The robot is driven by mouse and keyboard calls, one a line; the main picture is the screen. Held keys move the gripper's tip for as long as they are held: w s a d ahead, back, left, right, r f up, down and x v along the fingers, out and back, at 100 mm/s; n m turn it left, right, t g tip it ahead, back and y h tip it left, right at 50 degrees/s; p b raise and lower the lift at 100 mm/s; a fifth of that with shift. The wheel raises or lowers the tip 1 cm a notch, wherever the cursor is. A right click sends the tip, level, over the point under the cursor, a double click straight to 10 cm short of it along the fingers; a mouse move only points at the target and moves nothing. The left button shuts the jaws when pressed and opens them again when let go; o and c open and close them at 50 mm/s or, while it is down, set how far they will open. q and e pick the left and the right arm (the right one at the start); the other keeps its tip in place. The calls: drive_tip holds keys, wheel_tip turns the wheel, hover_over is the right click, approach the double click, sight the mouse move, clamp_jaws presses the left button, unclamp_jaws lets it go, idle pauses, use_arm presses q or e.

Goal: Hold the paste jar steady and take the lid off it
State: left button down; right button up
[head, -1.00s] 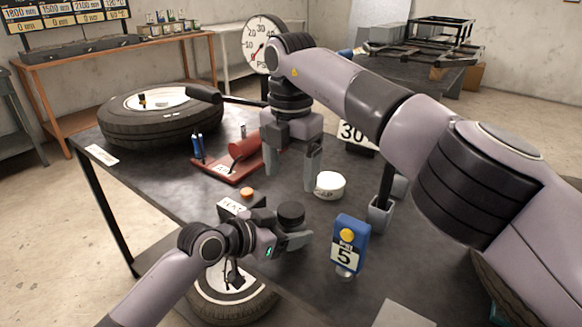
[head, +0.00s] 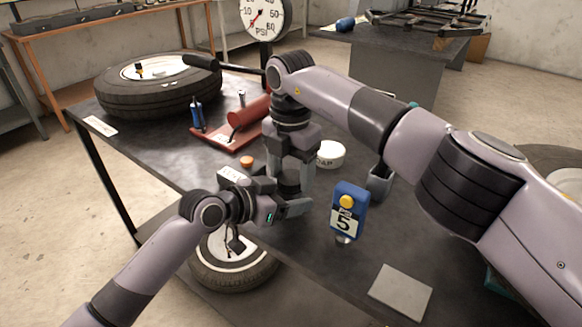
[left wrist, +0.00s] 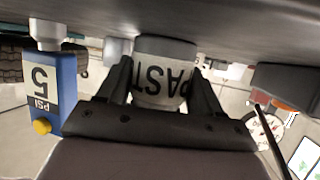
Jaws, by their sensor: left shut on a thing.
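The paste jar (left wrist: 160,78) sits between the fingers of my left gripper (left wrist: 158,92) in the left wrist view, its PAST lettering upside down. My left gripper (head: 284,204) is shut on it near the table's front edge in the head view, where the jar body is mostly hidden. The dark round lid (head: 290,185) shows above the left gripper. My right gripper (head: 292,180) points down over the jar, with a finger on either side of the lid. Whether those fingers touch the lid cannot be made out.
A white round dish (head: 331,154) stands just right of the right gripper. A blue PSI gauge (head: 348,212) is to the right, a grey square plate (head: 401,291) at the front right. A red tool stand (head: 238,128), an orange cap (head: 247,162) and a tire (head: 160,110) lie farther left.

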drive_tip(key=c, duration=0.7)
drive_tip(key=n, duration=0.6)
drive_tip(key=shift+n, duration=0.4)
drive_tip(key=shift+c, duration=0.2)
drive_tip(key=o, duration=1.2)
drive_tip(key=shift+c, duration=0.2)
drive_tip(key=shift+r, duration=0.1)
wheel_tip(320, 180, up, 4)
drive_tip(key=shift+r, duration=0.2)
drive_tip(key=shift+c, duration=0.4)
drive_tip(key=shift+r+m, duration=1.1)
drive_tip(key=shift+r, duration=0.5)
drive_tip(key=shift+f, duration=3.9)
